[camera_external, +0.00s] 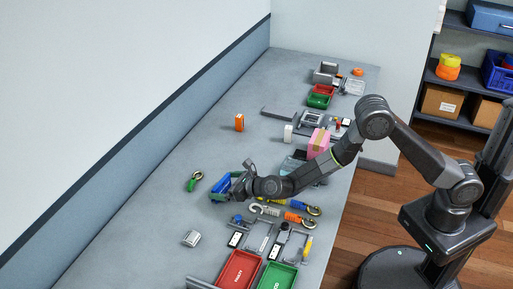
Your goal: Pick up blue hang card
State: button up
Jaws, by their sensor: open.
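A blue piece (222,185), possibly the blue hang card, lies at the middle left of the grey bench (150,215). It is small, and its exact shape is hard to tell. My gripper (238,183) is at the right side of the blue piece, with its jaws open. The wrist hides part of the bench there. I cannot tell whether the jaws touch the blue piece or are just above it.
A green-handled hook (194,181) lies left of the blue piece. Springs and clips (290,215) lie in front of the wrist. Red (239,271) and green (279,278) trays stand at the near edge. A pink block (318,143) stands behind the forearm. The left bench strip is mostly clear.

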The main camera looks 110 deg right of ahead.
jog(key=shift+x, duration=1.2)
jog(key=shift+c, duration=0.2)
jog(key=c, duration=0.6)
jog(key=shift+c, duration=0.2)
jog(key=shift+r, duration=0.1)
